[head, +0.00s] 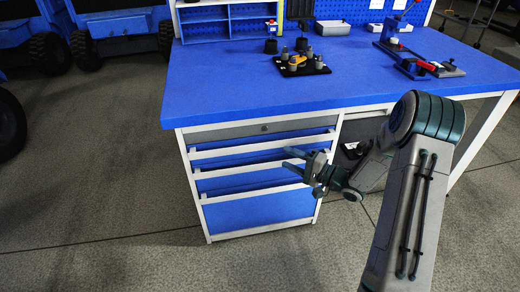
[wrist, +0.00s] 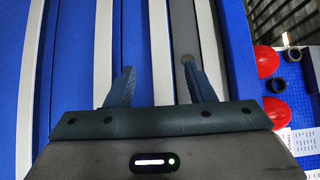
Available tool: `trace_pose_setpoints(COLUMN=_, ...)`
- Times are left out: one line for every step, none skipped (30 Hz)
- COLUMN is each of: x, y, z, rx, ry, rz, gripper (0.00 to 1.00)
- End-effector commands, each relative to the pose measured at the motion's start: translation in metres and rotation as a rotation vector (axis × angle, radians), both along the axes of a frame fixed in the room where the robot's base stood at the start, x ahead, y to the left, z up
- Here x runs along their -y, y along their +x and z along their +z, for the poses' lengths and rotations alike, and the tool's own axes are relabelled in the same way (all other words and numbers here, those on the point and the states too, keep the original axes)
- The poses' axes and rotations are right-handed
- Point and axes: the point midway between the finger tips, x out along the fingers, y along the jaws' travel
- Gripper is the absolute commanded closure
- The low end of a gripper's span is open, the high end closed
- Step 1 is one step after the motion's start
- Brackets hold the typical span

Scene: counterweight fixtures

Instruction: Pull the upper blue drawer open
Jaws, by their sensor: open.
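The upper blue drawer (head: 240,157) is in the bench's drawer unit, just below a grey drawer (head: 262,128) with a lock. It looks closed. Its pale handle strip (head: 225,151) runs along its top edge. In the wrist view, turned sideways, the blue front (wrist: 131,40) and its pale strip (wrist: 158,50) show. My gripper (head: 290,160) is open and empty in front of the right half of the drawers. In the wrist view its fingers (wrist: 158,85) lie on either side of that strip in the picture. I cannot tell whether they reach or touch it.
More blue drawers (head: 258,210) with pale strips lie below, apparently closed. The blue bench top (head: 220,85) above carries a dark tray with parts (head: 300,66) and a red-handled fixture (head: 425,66). Open floor (head: 90,200) lies left of the drawers.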

Motion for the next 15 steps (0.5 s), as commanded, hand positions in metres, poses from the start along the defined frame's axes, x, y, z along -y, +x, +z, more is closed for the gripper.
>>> trace_pose_setpoints(x=-0.011, y=0.005, z=-0.002, rx=0.002, ry=-0.001, rz=0.004, gripper=0.51)
trace_pose_setpoints(x=-0.016, y=0.008, z=-0.002, rx=0.002, ry=-0.001, rz=0.004, gripper=0.51)
trace_pose_setpoints(x=-0.024, y=0.012, z=-0.002, rx=0.002, ry=-0.001, rz=0.004, gripper=0.51)
trace_pose_setpoints(x=-0.030, y=0.015, z=-0.002, rx=0.002, ry=0.000, rz=0.004, gripper=0.51)
trace_pose_setpoints(x=-0.036, y=0.018, z=-0.002, rx=0.003, ry=-0.001, rz=0.004, gripper=0.51)
trace_pose_setpoints(x=-0.044, y=0.023, z=-0.002, rx=0.004, ry=-0.002, rz=0.004, gripper=0.51)
trace_pose_setpoints(x=-0.049, y=0.026, z=-0.002, rx=0.004, ry=-0.002, rz=0.004, gripper=0.51)
trace_pose_setpoints(x=-0.055, y=0.029, z=-0.002, rx=0.004, ry=-0.001, rz=0.003, gripper=0.51)
trace_pose_setpoints(x=-0.062, y=0.033, z=-0.002, rx=0.003, ry=-0.001, rz=0.002, gripper=0.51)
trace_pose_setpoints(x=-0.066, y=0.036, z=-0.002, rx=0.003, ry=-0.001, rz=0.002, gripper=0.51)
trace_pose_setpoints(x=-0.071, y=0.038, z=-0.002, rx=0.004, ry=-0.002, rz=0.002, gripper=0.51)
trace_pose_setpoints(x=-0.077, y=0.042, z=-0.001, rx=0.004, ry=-0.002, rz=0.001, gripper=0.51)
trace_pose_setpoints(x=-0.081, y=0.044, z=-0.002, rx=0.002, ry=-0.002, rz=0.000, gripper=0.51)
trace_pose_setpoints(x=-0.084, y=0.046, z=-0.002, rx=0.002, ry=-0.002, rz=0.001, gripper=0.51)
trace_pose_setpoints(x=-0.088, y=0.049, z=-0.001, rx=0.002, ry=-0.002, rz=0.000, gripper=0.51)
